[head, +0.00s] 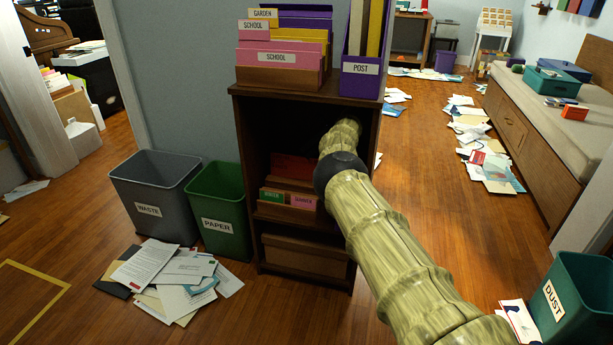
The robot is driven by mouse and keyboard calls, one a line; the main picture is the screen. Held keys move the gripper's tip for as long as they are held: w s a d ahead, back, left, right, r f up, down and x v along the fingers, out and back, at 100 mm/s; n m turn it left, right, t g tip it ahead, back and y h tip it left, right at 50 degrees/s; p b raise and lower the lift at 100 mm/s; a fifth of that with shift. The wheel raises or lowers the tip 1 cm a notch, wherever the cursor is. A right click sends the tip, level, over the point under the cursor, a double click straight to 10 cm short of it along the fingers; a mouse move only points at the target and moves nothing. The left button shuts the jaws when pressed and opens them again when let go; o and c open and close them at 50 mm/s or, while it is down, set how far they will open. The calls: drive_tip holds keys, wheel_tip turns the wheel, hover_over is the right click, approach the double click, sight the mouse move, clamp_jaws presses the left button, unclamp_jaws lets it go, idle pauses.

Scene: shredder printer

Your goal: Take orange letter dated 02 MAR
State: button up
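No letter with a readable "02 MAR" date shows in the head view. A red-orange piece (295,167) lies in the dark middle compartment of the shelf, and I cannot tell whether it is a letter. Below it in the shelf stand a green labelled card (273,196) and a pink labelled card (303,201) in a wooden holder. My arm reaches from the bottom right up to the shelf's right side and covers part of its opening. My gripper is not visible past the arm's far end.
The dark shelf (246,180) carries folders marked SCHOOL (277,58) and a purple POST holder (361,80). WASTE (150,190) and PAPER (222,215) bins stand left, with loose papers (172,275) before them. A DUST bin (575,300) stands right.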

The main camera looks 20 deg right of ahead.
sight(297, 165)
drive_tip(key=shift+s+b+x, duration=0.15)
drive_tip(key=shift+b+x, duration=0.5)
drive_tip(key=shift+x, duration=1.2)
drive_tip(key=shift+s+b+x, duration=0.1)
drive_tip(key=shift+b+x, duration=0.5)
drive_tip(key=shift+x, duration=1.25)
drive_tip(key=shift+f, duration=0.1)
drive_tip(key=shift+a, duration=0.1)
drive_tip(key=shift+c, duration=0.2)
clamp_jaws()
